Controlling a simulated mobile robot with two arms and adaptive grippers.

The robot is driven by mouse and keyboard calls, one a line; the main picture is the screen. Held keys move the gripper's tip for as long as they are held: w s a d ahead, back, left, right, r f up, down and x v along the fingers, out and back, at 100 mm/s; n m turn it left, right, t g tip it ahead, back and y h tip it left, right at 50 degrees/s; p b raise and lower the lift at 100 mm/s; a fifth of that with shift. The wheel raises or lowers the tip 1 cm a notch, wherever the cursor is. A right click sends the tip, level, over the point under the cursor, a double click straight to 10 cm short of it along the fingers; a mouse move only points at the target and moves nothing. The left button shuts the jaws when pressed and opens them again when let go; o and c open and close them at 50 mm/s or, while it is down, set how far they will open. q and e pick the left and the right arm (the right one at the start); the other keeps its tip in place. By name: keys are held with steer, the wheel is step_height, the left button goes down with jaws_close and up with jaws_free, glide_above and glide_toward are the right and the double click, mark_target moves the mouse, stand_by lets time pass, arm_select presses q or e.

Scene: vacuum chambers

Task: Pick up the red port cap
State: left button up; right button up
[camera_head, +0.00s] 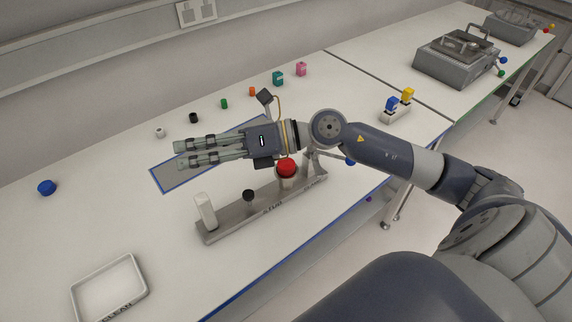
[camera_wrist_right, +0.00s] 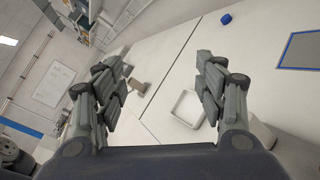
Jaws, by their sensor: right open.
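The red port cap (camera_head: 286,167) appears as a rounded red piece on a pale base at the metal rail (camera_head: 262,207) marked with lettering, in the head view. My right gripper (camera_head: 181,154) reaches in from the right above the table, fingers pointing left. Its wrist is just behind and above the red cap, with the fingertips well to the left of it. The gripper is open and empty; its spread fingers (camera_wrist_right: 158,62) also show in the right wrist view, with the cap out of that picture. My left gripper is not in view.
On the rail stand a white block (camera_head: 205,212) and a black knob (camera_head: 248,196). A blue-edged grey mat (camera_head: 172,180) lies under the gripper. A white tray (camera_head: 75,292) is at front left, a blue cap (camera_head: 46,187) at left. Several small coloured pieces line the back.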

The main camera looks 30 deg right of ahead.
steer(key=d+f+n+g+h, duration=0.3)
steer(key=d+f+h, duration=0.25)
steer(key=d, duration=0.25)
steer(key=g+h, duration=0.1)
steer(key=h, duration=0.6)
glide_toward(287, 163)
steer(key=f, duration=0.1)
steer(key=f+p, duration=0.1)
steer(key=shift+w+a+f+n+y, duration=0.15)
steer(key=shift+a+f+n+y, duration=0.1)
steer(key=shift+a+f+n, duration=0.15)
steer(key=p+x, duration=0.2)
steer(key=x, duration=0.3)
steer(key=shift+w+d+f+p, duration=0.1)
steer(key=shift+w+d+p, duration=0.1)
steer(key=shift+w+p, duration=0.15)
steer(key=shift+f, duration=0.25)
steer(key=c, duration=0.9)
